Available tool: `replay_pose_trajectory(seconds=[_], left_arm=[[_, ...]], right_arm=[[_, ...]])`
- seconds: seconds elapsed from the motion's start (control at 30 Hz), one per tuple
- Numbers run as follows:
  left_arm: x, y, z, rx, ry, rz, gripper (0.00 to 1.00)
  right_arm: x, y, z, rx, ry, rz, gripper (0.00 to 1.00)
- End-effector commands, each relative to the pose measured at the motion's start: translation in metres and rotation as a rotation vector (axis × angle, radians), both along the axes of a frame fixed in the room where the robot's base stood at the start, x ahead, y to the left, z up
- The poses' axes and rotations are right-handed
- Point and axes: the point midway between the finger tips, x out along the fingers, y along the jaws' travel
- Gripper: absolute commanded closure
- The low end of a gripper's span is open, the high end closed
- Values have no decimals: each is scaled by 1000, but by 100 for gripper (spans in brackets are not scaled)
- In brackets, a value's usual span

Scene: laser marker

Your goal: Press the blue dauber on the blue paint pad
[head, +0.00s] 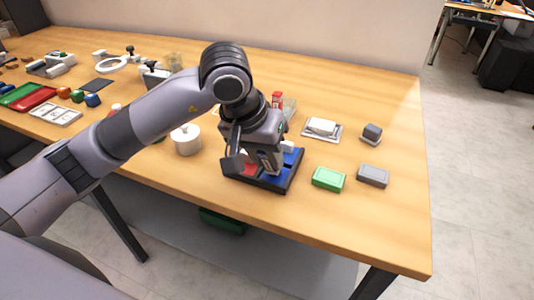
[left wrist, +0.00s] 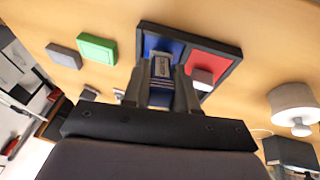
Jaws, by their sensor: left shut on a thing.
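A dark tray (head: 296,181) holds a blue paint pad (head: 291,160) on the right and a red pad (head: 247,169) on the left. The wrist view shows the blue pad (left wrist: 152,45) and the red pad (left wrist: 213,64) in mirrored order. My left gripper (head: 269,163) points down over the tray, on the blue pad's side. In the wrist view its fingers (left wrist: 161,84) are shut on a small grey, labelled piece (left wrist: 161,66), apparently the dauber, against the blue pad. Its lower end is hidden, so I cannot tell whether it touches the pad. My right gripper is not in view.
A green box (head: 328,179) and a grey box (head: 373,175) lie right of the tray. A white pot (head: 187,141) stands to the left. The table's front edge is close to the tray.

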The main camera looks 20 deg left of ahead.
Motion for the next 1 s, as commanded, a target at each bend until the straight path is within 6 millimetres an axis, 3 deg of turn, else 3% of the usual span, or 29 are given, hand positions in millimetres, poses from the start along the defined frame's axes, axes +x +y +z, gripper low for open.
replay_pose_trajectory(seconds=[1.0], left_arm=[[-1,0,-4,3,6,0,100]], right_arm=[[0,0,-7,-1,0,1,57]])
